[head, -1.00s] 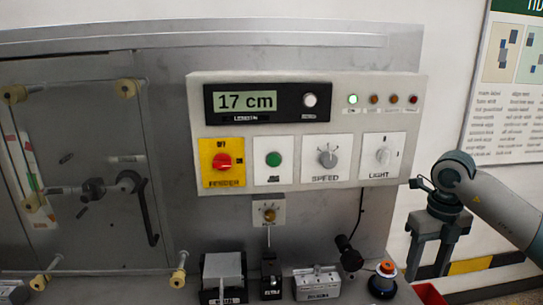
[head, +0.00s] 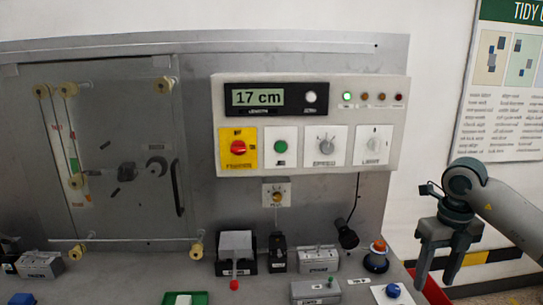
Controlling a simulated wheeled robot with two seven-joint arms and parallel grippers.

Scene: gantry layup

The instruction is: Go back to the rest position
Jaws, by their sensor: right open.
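My right gripper (head: 434,277) hangs at the right side, fingers pointing down and spread apart, with nothing between them. It is to the right of the control panel (head: 310,178) and in front of the pale wall. The panel shows a "17 cm" display (head: 257,97), a red feeder knob on yellow (head: 238,147), a green button (head: 281,146), a speed knob (head: 325,146) and a light knob (head: 373,144). My left gripper is not in view.
A bench below the panel holds a box with a red-tipped lever (head: 236,243), small switch boxes (head: 319,259), an orange-topped knob (head: 378,247) and a green tray (head: 181,299). A red bin (head: 437,293) is behind the right gripper. A door with rollers (head: 125,160) stands left.

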